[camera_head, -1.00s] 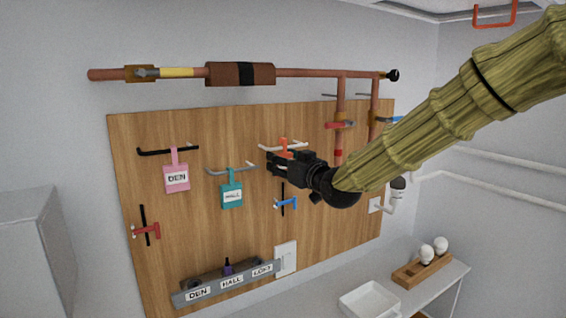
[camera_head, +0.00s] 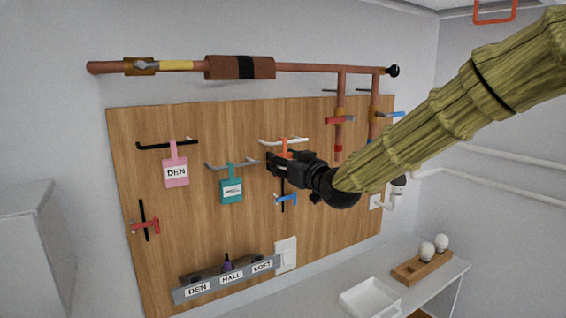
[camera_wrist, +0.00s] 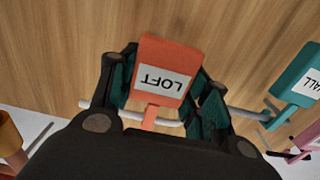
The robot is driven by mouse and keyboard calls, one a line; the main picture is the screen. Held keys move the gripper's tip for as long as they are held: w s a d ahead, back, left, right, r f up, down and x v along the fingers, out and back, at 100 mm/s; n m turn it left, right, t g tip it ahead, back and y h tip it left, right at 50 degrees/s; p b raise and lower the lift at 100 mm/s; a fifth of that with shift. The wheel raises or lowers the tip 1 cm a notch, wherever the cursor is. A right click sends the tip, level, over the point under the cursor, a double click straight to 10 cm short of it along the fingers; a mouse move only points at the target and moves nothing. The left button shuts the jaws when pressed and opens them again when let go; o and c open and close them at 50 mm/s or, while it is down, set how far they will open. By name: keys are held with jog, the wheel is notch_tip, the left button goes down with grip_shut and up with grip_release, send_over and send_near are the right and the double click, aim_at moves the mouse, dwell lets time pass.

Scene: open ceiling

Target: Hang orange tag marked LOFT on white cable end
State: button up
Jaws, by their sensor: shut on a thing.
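The orange LOFT tag (camera_wrist: 187,56) is between the fingers of my gripper (camera_wrist: 165,86), which is shut on it. Its narrow strap (camera_wrist: 150,117) crosses the white cable end (camera_wrist: 172,123) in the wrist view. I cannot tell whether the strap loops over the cable or only lies in front of it. In the head view, my gripper (camera_head: 271,163) is just below the white cable end (camera_head: 296,140). An orange bit of the tag (camera_head: 284,145) shows there, and my fingers hide most of the rest.
To the left, a pink DEN tag (camera_head: 176,177) hangs at a black cable and a teal tag (camera_head: 231,195) at a grey one. A blue-handled valve (camera_head: 287,198) is just below my gripper. A labelled grey holder (camera_head: 232,280) sits lower on the wooden board (camera_head: 215,130).

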jog(key=o, duration=1.1)
jog(key=shift+s+d, duration=0.1)
